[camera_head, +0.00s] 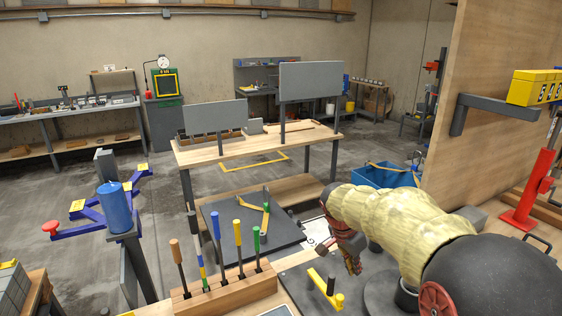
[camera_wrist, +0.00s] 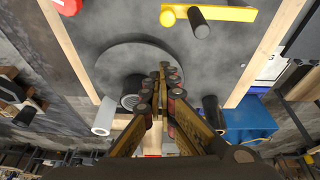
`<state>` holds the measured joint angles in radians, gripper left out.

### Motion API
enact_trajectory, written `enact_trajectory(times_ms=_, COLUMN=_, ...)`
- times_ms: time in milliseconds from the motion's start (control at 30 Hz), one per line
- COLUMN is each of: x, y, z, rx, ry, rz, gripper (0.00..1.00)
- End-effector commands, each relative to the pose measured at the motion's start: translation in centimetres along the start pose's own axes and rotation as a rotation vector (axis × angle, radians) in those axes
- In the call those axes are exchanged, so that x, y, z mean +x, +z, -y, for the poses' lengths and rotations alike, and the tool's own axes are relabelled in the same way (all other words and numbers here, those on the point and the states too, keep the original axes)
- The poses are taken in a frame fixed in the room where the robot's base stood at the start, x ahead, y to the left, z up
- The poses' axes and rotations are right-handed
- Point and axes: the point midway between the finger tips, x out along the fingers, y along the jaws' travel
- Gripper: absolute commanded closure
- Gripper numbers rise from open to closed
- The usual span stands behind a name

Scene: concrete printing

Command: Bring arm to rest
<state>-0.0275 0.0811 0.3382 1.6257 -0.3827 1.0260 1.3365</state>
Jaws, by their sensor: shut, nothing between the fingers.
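My gripper (camera_head: 354,268) hangs at the end of my yellow-sleeved arm, low at the centre right in the head view, fingers pointing down. In the wrist view my gripper (camera_wrist: 164,70) has its two fingers closed together with nothing between them. Beneath it is a grey surface with a round grey disc (camera_wrist: 110,62). The fingertips appear apart from the surface, but their exact height cannot be told.
A wooden rack (camera_head: 228,296) with several upright coloured-handled tools stands left of my gripper. A yellow handle with a black knob (camera_head: 326,290) lies close below it. A blue bin (camera_head: 385,176) is behind. A wooden panel (camera_head: 500,90) stands at the right.

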Motion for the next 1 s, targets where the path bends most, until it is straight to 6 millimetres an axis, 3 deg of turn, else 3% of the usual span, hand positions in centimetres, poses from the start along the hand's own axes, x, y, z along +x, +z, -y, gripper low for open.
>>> enact_trajectory(times_ms=67, x=0.6, y=0.9, z=-0.3, rx=-0.129, ry=0.001, rz=0.020, gripper=1.00)
enact_trajectory(times_ms=200, x=1.6, y=4.1, z=-2.8, rx=-0.419, ry=-0.005, rz=0.087, gripper=1.00)
enact_trajectory(times_ms=500, x=-3.9, y=10.1, z=-11.8, rx=-0.908, ry=-0.184, rz=0.115, gripper=1.00)
enact_trajectory(times_ms=733, x=-7.4, y=13.7, z=-17.9, rx=-1.071, ry=-0.319, rz=0.044, gripper=1.00)
enact_trajectory(times_ms=1000, x=-10.3, y=16.2, z=-23.0, rx=-1.049, ry=-0.436, rz=-0.066, gripper=1.00)
